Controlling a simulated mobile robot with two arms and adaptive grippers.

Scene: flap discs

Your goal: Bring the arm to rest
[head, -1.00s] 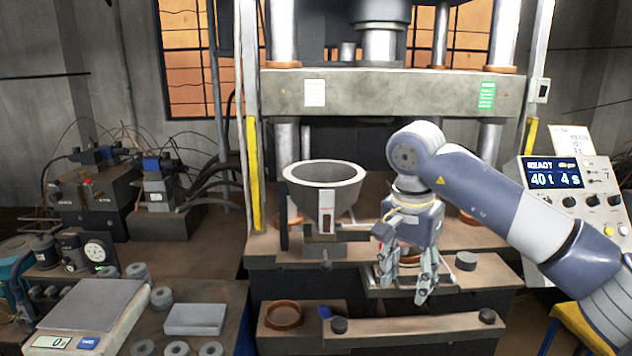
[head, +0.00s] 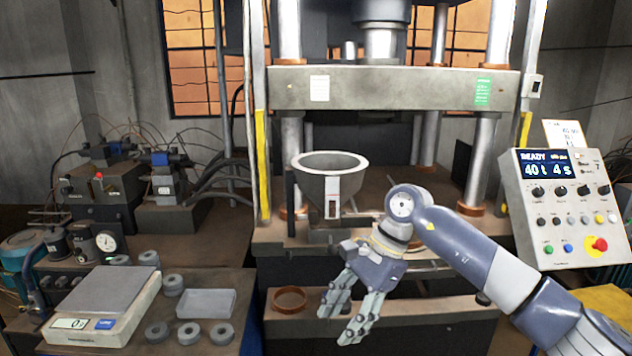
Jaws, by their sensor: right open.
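My right arm comes in from the lower right in the head view. Its gripper (head: 345,318) hangs pointing down and to the left, with its fingers apart and nothing between them. It is in front of the press (head: 300,92), over the lower front ledge, to the right of a brown ring (head: 290,299). The gripper appears apart from the ring. My left gripper is not in view.
A grey hopper (head: 329,186) stands on the press bed behind the gripper. A control panel (head: 565,208) reading READY is at the right. A scale (head: 103,305), a grey tray (head: 206,303) and several grey rings are on the left bench.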

